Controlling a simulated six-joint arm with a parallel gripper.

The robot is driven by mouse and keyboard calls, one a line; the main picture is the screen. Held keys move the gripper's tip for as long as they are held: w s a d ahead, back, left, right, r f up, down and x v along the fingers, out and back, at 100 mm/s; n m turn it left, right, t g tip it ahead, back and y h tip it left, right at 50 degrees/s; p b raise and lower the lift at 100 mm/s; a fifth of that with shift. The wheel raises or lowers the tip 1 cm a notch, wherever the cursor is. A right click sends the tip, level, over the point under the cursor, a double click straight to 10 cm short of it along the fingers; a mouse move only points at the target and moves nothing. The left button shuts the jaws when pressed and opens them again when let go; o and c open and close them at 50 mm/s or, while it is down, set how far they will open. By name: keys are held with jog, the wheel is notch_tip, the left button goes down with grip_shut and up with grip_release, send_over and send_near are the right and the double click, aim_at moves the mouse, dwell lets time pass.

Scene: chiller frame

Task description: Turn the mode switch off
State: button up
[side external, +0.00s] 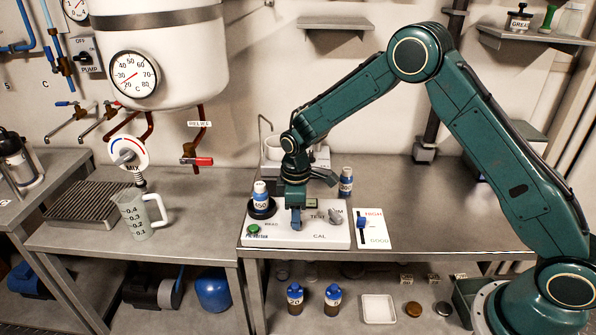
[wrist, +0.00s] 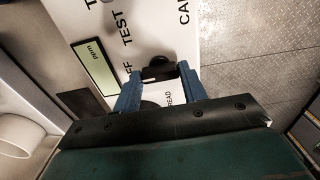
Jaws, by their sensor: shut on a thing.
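A white instrument panel (side external: 280,238) lies on the middle bench, with TEST and CAL printed on it. In the wrist view the panel (wrist: 172,18) also shows READ and a partly covered label ending in FF. A dark switch knob (wrist: 158,69), apparently the mode switch, sits among these labels. My gripper (side external: 296,226) points down over the panel. In the wrist view its blue fingers (wrist: 161,78) are closed on the knob from both sides. The fingers hide part of the knob, and I cannot tell which label it points to.
A grey knob (side external: 335,215) and a green button (side external: 254,229) are on the panel. A HIGH/GOOD card (side external: 372,232) lies at right. A measuring jug (side external: 137,214) stands left; bench space at right is clear.

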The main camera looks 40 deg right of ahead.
jog(key=o, duration=1)
jog(key=shift+r, duration=6.95)
